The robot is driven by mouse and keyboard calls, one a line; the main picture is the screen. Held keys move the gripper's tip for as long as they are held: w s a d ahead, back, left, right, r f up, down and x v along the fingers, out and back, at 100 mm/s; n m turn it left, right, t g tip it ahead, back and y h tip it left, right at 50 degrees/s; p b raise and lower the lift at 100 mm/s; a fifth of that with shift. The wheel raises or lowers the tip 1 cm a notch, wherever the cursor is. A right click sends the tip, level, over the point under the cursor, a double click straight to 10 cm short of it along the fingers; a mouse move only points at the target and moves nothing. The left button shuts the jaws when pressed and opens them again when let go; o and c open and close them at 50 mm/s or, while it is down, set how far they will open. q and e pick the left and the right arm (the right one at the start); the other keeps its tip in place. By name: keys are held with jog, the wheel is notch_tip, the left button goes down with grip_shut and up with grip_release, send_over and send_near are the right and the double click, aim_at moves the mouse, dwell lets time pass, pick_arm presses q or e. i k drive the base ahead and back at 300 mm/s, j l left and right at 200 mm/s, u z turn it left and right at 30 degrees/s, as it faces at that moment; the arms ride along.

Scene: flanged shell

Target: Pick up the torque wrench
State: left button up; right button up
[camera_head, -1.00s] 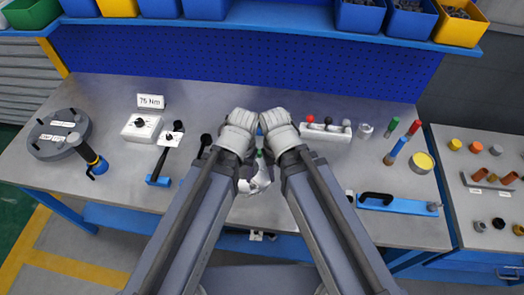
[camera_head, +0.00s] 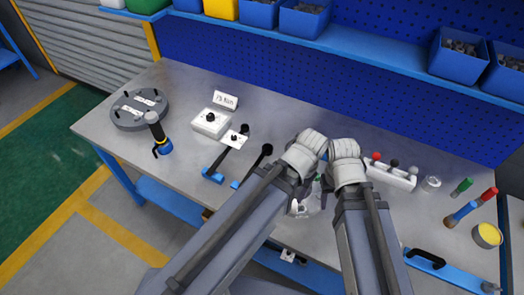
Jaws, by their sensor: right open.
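A tool with a blue head, black shaft and black grip end, which looks like the torque wrench (camera_head: 225,157), lies on the grey workbench (camera_head: 290,125) left of centre, beside a small white dial plate. Another black-ended blue tool (camera_head: 258,162) lies to its right, partly behind my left arm. My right gripper (camera_head: 344,150) is over the middle of the bench, open, with nothing seen in it. My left gripper (camera_head: 312,142) is close beside it on the left; its jaws are not clear. Both are apart from the torque wrench.
A grey round flange (camera_head: 128,118) with a blue-and-black tool (camera_head: 158,135) stands at the left. A white box (camera_head: 211,122) and a label sign (camera_head: 225,100) stand behind the wrench. A white block with knobs (camera_head: 391,176) and a yellow tin (camera_head: 487,236) are at the right.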

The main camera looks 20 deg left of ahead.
aim_at(243, 134)
jog(key=k+j, duration=0.1)
jog(key=j, duration=0.25)
jog(key=k+j+z, duration=0.1)
jog(key=j, duration=0.2)
jog(key=k+j+z, duration=0.1)
jog(key=j, duration=0.2)
jog(key=k+j, duration=0.2)
jog(key=j+z, duration=0.05)
jog(key=j, duration=0.1)
